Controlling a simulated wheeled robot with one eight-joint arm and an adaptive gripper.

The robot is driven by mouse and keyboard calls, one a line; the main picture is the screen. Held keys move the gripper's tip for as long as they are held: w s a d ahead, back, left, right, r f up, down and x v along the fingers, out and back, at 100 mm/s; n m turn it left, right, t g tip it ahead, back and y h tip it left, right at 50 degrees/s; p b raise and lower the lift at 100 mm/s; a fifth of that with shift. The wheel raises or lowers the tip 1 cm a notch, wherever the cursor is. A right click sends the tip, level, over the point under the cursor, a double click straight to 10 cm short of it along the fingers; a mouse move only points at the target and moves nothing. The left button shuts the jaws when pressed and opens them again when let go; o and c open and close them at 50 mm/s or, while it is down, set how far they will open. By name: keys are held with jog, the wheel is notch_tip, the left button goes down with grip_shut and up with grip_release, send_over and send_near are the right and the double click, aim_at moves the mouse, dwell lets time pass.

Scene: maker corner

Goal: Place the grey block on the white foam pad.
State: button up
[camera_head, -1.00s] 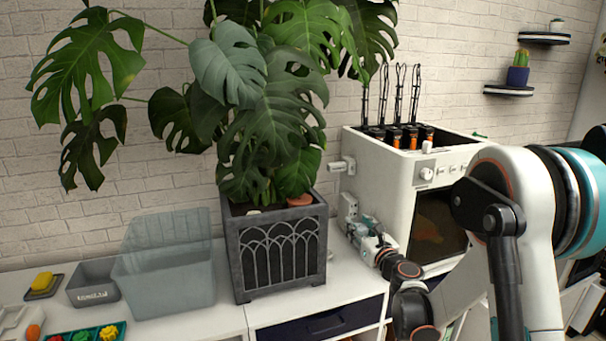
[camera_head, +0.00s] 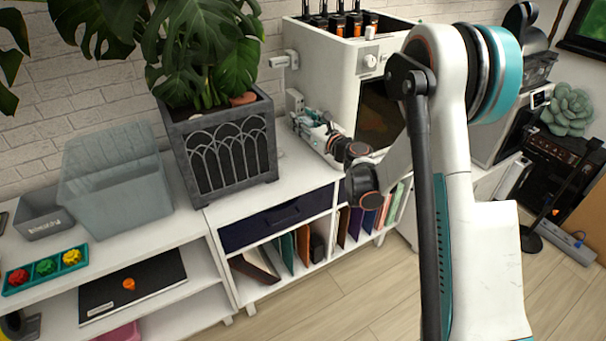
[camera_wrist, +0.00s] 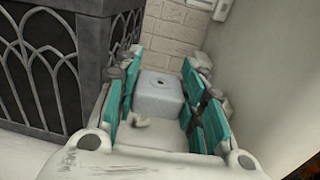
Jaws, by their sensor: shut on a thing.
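My gripper (camera_wrist: 157,98) has teal fingers and is shut on the grey block (camera_wrist: 161,90), a pale block with a small dark hole in its top. In the head view my gripper (camera_head: 312,124) is low over the white cabinet top, between the planter and the white oven-like machine. The block cannot be made out in the head view. I cannot tell whether it touches the surface. I cannot pick out the white foam pad in either view.
The dark planter (camera_head: 226,150) stands close left of my gripper, and the white machine (camera_head: 325,70) close right. A brick wall with white sockets (camera_head: 292,100) is behind. Clear bins (camera_head: 120,190) and a teal tray (camera_head: 45,270) are farther left.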

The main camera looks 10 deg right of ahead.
aim_at(305, 176)
jog(key=shift+w+d+f+n+g+y, duration=0.2)
jog(key=shift+w+f+n+g+y, duration=0.2)
jog(key=shift+w+f+n+y, duration=0.3)
jog(key=shift+w+d+f+n+g+y, duration=0.15)
jog(key=shift+w+f+n+g+y, duration=0.3)
jog(key=shift+y, duration=0.35)
notch_tip(305, 176, down, 20)
jog(key=b, duration=0.7)
jog(key=shift+r, duration=0.2)
jog(key=shift+f, duration=0.25)
jog(key=o, duration=1)
jog(key=shift+o, duration=0.2)
jog(key=shift+s, duration=0.1)
